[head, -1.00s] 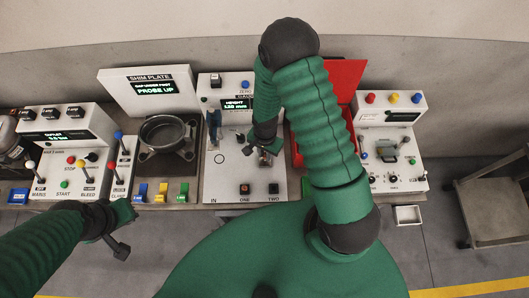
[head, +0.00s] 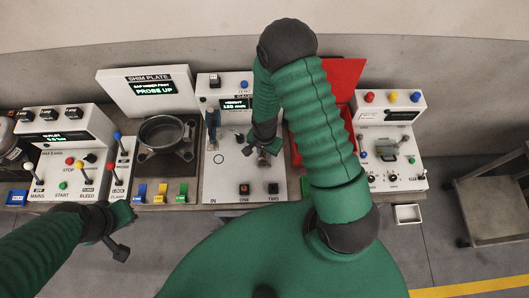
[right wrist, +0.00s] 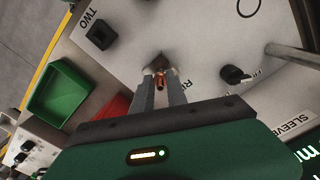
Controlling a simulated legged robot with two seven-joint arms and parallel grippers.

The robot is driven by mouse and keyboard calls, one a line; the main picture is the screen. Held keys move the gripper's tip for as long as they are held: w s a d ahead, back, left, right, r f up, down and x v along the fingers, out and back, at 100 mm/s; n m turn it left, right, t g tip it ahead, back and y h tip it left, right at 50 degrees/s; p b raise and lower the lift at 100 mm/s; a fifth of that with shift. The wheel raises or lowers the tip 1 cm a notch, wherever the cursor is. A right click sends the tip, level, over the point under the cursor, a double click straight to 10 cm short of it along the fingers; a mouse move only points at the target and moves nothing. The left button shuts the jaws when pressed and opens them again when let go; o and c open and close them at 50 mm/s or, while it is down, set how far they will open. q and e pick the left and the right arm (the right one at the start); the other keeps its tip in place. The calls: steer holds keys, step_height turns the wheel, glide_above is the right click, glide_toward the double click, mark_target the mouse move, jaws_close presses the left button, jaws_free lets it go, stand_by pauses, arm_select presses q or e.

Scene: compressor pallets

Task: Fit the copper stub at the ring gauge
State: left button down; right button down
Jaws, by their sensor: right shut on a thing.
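My right gripper (right wrist: 160,90) is shut on the copper stub (right wrist: 161,82), which shows as a small orange-brown piece between the fingertips. In the head view the right gripper (head: 265,157) is low over the white height-gauge panel (head: 222,178). A dark, diamond-shaped piece (right wrist: 160,61) lies just beyond the stub, by a partly hidden label starting "RI". I cannot tell whether it is the ring gauge, or whether the stub touches it. My left gripper (head: 121,248) is at the lower left, off the bench; its jaws are too unclear to read.
A black round fixture (head: 163,136) stands left of the panel and a red open bin (head: 342,80) right of it. In the right wrist view, a black knob (right wrist: 236,74), a metal rod (right wrist: 290,52) and a green tray (right wrist: 62,92) surround the gripper.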

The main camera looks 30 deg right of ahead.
steer(key=shift+f+b, duration=0.8)
steer(key=shift+f, duration=0.35)
steer(key=c, duration=1.2)
jaws_free()
steer(key=shift+c, duration=0.2)
step_height(320, 180, up, 17)
steer(key=b, duration=0.1)
steer(key=shift+f, duration=0.1)
